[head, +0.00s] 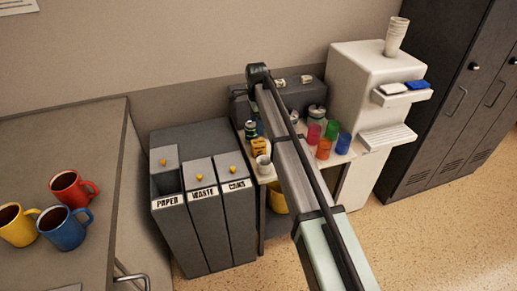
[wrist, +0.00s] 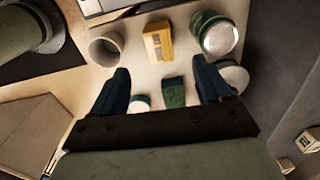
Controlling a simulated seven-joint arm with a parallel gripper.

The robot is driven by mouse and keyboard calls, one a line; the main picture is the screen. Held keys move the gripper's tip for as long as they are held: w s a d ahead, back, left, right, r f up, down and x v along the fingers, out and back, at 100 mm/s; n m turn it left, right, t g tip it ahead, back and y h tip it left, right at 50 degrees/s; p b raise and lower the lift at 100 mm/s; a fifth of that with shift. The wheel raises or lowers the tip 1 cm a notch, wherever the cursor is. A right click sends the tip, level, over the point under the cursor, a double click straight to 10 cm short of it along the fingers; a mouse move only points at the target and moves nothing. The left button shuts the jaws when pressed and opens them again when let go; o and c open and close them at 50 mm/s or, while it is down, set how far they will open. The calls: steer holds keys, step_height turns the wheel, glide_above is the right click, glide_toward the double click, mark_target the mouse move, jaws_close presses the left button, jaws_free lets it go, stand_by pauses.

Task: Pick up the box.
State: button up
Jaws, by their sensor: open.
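A small yellow box (wrist: 157,40) stands on the pale tabletop (wrist: 140,78) in the wrist view, just beyond my fingertips and roughly centred between them. It also shows in the head view (head: 259,148), left of my arm. My gripper (wrist: 160,68) is open, with its two dark fingers apart. No finger touches the yellow box. A dark green item (wrist: 174,93) lies within the span between the fingers, nearer the palm; I cannot tell its kind. In the head view my arm hides the gripper.
A pale cup (wrist: 106,47) stands left of the box and a green can (wrist: 215,35) right of it, both close. Coloured cups (head: 324,148) stand right of my arm. Labelled bins (head: 203,215) stand left of the table, a white dispenser (head: 362,75) right.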

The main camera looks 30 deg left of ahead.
mark_target(258, 142)
step_height(258, 142, down, 8)
steer(key=shift+d, duration=0.1)
steer(key=shift+w+d+f, duration=0.1)
steer(key=shift+f, duration=1.25)
steer(key=shift+d+f, duration=0.1)
steer(key=shift+f, duration=1.2)
steer(key=shift+c, duration=0.3)
steer(key=c, duration=1)
steer(key=shift+o, duration=0.2)
step_height(258, 142, up, 10)
steer(key=shift+r, duration=0.1)
